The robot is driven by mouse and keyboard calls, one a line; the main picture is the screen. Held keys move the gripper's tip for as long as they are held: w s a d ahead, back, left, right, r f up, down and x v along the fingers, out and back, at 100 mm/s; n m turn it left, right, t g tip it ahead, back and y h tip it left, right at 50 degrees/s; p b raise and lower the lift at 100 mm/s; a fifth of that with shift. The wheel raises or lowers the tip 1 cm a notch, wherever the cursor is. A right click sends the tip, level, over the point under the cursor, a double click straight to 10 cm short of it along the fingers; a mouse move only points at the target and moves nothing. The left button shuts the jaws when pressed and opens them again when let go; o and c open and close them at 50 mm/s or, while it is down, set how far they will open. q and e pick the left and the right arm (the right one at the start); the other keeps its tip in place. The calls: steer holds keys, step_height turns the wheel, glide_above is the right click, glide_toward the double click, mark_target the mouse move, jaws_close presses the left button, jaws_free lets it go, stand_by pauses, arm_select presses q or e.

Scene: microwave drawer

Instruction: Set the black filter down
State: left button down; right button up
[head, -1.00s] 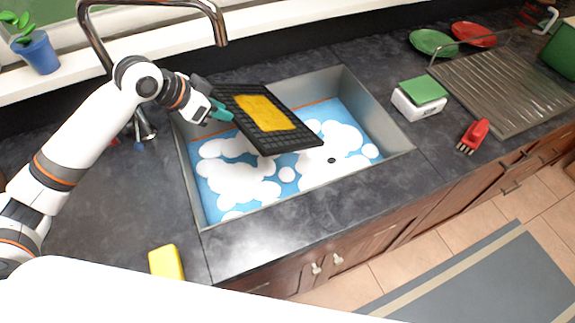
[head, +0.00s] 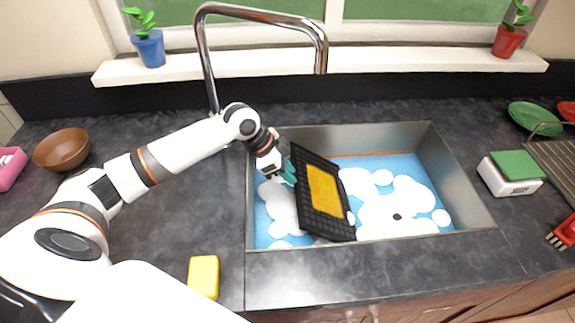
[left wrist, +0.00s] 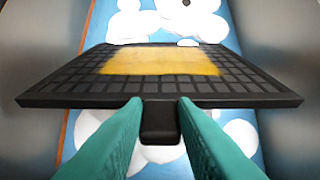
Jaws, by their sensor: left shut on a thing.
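The black filter (head: 311,213) is a flat gridded panel with a yellow patch (head: 325,190) on its face. It is held tilted over the left part of the sink (head: 471,192). My left gripper (head: 289,172) is shut on the tab at the filter's edge. In the left wrist view the black filter (left wrist: 270,90) spreads out beyond the green fingers of my left gripper (left wrist: 160,120), with its short tab between them. The sink holds blue water (head: 408,170) with white foam. My right gripper is not in view.
A yellow sponge (head: 204,276) lies on the counter in front of the sink's left side. A tall faucet (head: 321,55) arches behind the sink. A white box with a green top (head: 514,172) stands right of the sink. The counter left of the sink has bare room.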

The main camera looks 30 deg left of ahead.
arm_select(q)
steer(key=shift+f, duration=0.75)
steer(key=shift+w+a, duration=0.25)
steer(key=shift+w, duration=0.2)
steer(key=shift+w+a+f+p, duration=0.35)
steer(key=shift+w+a+p, duration=0.1)
steer(key=shift+w, duration=0.2)
steer(key=shift+w+a+f+p, duration=0.35)
steer(key=shift+w+a+p, duration=0.1)
steer(key=shift+w, duration=0.15)
steer(key=c, duration=1.2)
jaws_free()
steer(key=shift+o, duration=0.2)
steer(key=b+v, duration=0.2)
steer(key=v, duration=1)
